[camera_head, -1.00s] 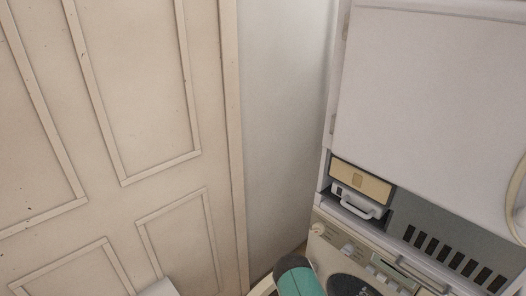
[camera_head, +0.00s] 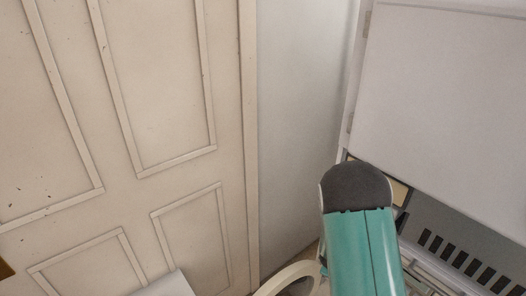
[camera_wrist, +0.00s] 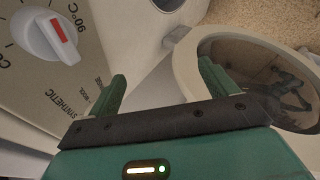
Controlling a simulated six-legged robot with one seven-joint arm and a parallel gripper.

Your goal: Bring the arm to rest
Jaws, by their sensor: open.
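My gripper (camera_wrist: 158,90) shows in the wrist view with its two green fingers apart and nothing between them. Close to its left finger is a control panel with a white dial (camera_wrist: 48,40) that has a red mark. To its right is a round pale rim (camera_wrist: 187,62) around a dark, glassy opening. In the head view my green arm with a dark rounded end rises at the lower right. It hides much of the appliance front. The fingers do not show in the head view.
A cream panelled door (camera_head: 160,90) fills the left. A bare wall strip (camera_head: 300,120) stands beside it. A white cabinet front (camera_head: 445,100) is at the upper right, above a vented grey panel (camera_head: 455,240). A pale round rim (camera_head: 290,278) shows at the bottom, left of my arm.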

